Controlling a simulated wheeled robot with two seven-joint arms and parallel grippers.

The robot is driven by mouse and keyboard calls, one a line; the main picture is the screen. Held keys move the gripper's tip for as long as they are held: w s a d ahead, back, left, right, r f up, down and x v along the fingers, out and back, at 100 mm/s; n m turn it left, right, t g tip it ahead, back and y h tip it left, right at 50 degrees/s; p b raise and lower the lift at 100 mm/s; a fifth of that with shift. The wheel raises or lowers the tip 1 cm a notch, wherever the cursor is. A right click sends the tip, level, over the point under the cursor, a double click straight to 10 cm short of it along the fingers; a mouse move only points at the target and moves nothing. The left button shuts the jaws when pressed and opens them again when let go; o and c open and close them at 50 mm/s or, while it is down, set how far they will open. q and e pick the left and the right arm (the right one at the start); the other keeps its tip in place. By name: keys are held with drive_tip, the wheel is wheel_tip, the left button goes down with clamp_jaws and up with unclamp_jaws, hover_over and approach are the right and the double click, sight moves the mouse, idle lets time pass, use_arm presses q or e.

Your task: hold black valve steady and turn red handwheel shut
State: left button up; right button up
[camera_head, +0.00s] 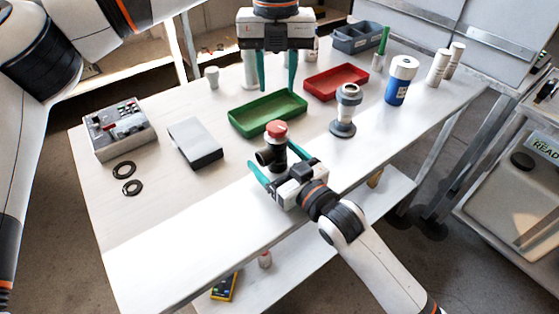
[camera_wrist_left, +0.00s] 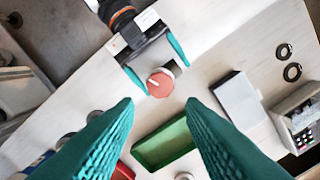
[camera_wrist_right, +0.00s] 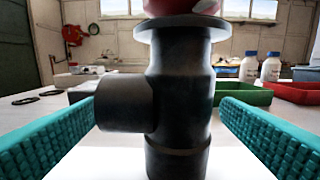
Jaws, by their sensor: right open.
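The black valve (camera_head: 271,155) stands upright on the table with the red handwheel (camera_head: 276,130) on top. In the right wrist view the valve body (camera_wrist_right: 178,95) fills the middle, its side port pointing left, between the spread fingers. My right gripper (camera_head: 272,172) is open around the valve, with gaps showing on both sides. My left gripper (camera_head: 277,75) is open and empty, pointing down above the green tray, behind the valve in the head view. In the left wrist view the handwheel (camera_wrist_left: 160,83) shows from above, beyond the fingertips and between the right gripper's fingers.
A green tray (camera_head: 240,128) and a red tray (camera_head: 310,91) lie behind the valve. A grey fitting (camera_head: 343,123) stands to the right, with a blue-labelled bottle (camera_head: 398,85) farther off. A grey box (camera_head: 195,145), black rings (camera_head: 124,169) and a control box (camera_head: 118,132) lie left. The front table is clear.

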drive_tip(key=c, duration=1.1)
use_arm(q)
drive_tip(key=shift+o, duration=0.5)
use_arm(e)
drive_tip(key=shift+c, duration=0.7)
use_arm(q)
drive_tip(key=o, duration=0.3)
drive_tip(key=shift+d+f, duration=0.1)
drive_tip(key=shift+f, duration=0.1)
drive_tip(key=shift+o, duration=0.5)
drive_tip(key=s+d+f+g+h, duration=0.2)
drive_tip(key=s+d+f+h, duration=0.2)
drive_tip(key=d+f+h, duration=0.1)
drive_tip(key=shift+s+d+f+g+h, duration=0.2)
drive_tip(key=shift+f+g+h, duration=0.25)
drive_tip(key=shift+h, duration=0.25)
drive_tip(key=n+t+h, duration=0.6)
drive_tip(key=n+t, duration=1)
drive_tip(key=n, duration=1.1)
approach(284, 123)
drive_tip(key=x, duration=1)
drive_tip(key=shift+w+a+f, duration=0.1)
drive_tip(key=shift+w+f, duration=0.05)
drive_tip(key=shift+f, duration=0.05)
